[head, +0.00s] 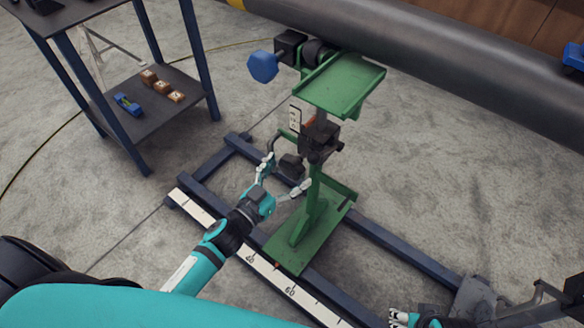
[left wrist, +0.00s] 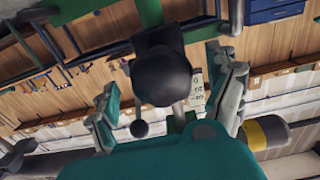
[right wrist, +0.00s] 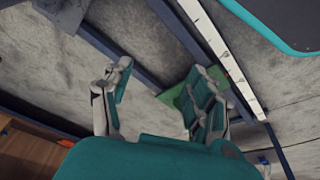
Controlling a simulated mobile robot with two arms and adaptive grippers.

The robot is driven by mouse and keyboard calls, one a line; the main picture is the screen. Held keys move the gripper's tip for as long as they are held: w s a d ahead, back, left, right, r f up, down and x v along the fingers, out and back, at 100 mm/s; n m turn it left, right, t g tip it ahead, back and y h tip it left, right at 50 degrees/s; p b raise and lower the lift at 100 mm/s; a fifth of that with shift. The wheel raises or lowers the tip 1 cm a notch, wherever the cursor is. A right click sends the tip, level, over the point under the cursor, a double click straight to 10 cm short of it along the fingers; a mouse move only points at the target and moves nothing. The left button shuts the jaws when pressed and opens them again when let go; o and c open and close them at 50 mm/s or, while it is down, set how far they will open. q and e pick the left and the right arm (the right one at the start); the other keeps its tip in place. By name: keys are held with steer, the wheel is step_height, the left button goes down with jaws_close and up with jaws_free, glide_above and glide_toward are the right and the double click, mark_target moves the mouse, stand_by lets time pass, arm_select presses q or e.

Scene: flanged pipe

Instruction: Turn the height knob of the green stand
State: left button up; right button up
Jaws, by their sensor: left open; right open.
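The green stand (head: 345,88) rises from the rail frame under the large pipe. A black knob (head: 291,165) sticks out from its post, and I take it for the height knob. It also shows in the left wrist view as a dark rounded block (left wrist: 160,75). My left gripper (head: 284,177) is open, with one finger on each side of the knob. I see gaps beside the knob and cannot tell any contact. My right gripper (head: 402,318) is at the bottom edge of the head view. It is open and empty in the right wrist view (right wrist: 160,88).
A blue knob (head: 263,66) sits higher on the stand's left. The grey pipe (head: 430,50) crosses above. A dark shelf table (head: 150,118) with small blocks stands at the left. Rails with a white scale (head: 262,268) run along the floor. Bare concrete lies around.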

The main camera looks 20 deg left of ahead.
arm_select(q)
steer(key=shift+x, duration=1.05)
steer(key=c, duration=1.2)
